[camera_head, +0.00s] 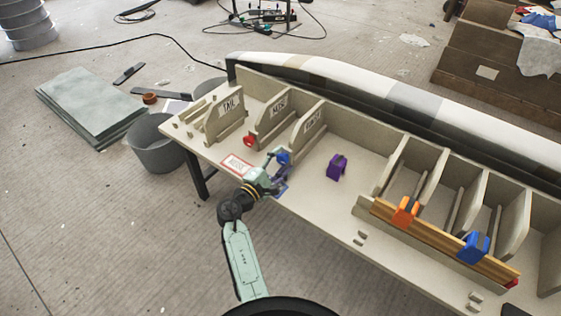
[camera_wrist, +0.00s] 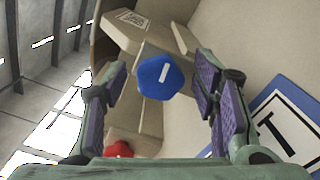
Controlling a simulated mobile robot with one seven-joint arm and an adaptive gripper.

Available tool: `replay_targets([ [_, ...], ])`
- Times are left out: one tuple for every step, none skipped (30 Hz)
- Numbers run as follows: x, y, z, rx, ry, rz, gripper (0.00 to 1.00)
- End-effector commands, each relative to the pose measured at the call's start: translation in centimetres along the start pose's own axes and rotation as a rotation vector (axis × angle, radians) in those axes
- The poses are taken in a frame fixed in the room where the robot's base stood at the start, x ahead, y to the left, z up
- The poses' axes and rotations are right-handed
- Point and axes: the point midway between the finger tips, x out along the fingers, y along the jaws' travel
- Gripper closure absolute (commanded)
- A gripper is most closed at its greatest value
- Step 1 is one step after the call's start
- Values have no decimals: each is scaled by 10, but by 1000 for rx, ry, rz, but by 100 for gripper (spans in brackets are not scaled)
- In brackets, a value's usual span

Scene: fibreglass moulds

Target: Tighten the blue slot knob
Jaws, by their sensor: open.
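The blue slot knob (camera_wrist: 161,77) shows in the wrist view as a faceted blue knob with a white line on its face, at the end of a beige divider. In the head view the blue knob (camera_head: 283,158) is partly hidden by my gripper. My gripper (camera_wrist: 158,90) is open, with purple pads on either side of the knob in the picture. The knob appears ahead of the fingertips, and I cannot tell whether the pads touch it. In the head view my gripper (camera_head: 272,170) is at the front of the divider.
A red knob (camera_head: 249,140) sits on the divider to the left. A purple clamp (camera_head: 337,167) stands on the bench (camera_head: 320,212) to the right. An orange clamp (camera_head: 405,210) and a blue clamp (camera_head: 473,247) sit on a wooden strip. A blue-bordered label (camera_wrist: 290,125) lies near my right finger.

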Motion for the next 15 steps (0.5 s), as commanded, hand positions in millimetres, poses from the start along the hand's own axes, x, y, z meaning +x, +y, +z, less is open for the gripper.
replay_targets([
  [-2,0,0,0,1,0,46],
  [-3,0,0,0,1,0,46],
  [-6,0,-1,0,2,0,46],
  [-10,0,-1,0,2,0,46],
  [-14,0,-1,0,3,0,46],
  [-20,0,-1,0,3,0,46],
  [-26,-1,-1,0,4,0,46],
  [-32,0,-1,0,4,0,46],
  [-41,0,-1,-1,4,1,46],
  [-48,0,-1,-1,5,1,46],
  [-54,-1,-1,0,4,0,46],
  [-63,0,-1,0,4,0,46],
  [-70,-1,-1,-1,5,0,46],
  [-76,0,-1,0,4,0,46],
  [-84,0,-1,0,4,1,46],
])
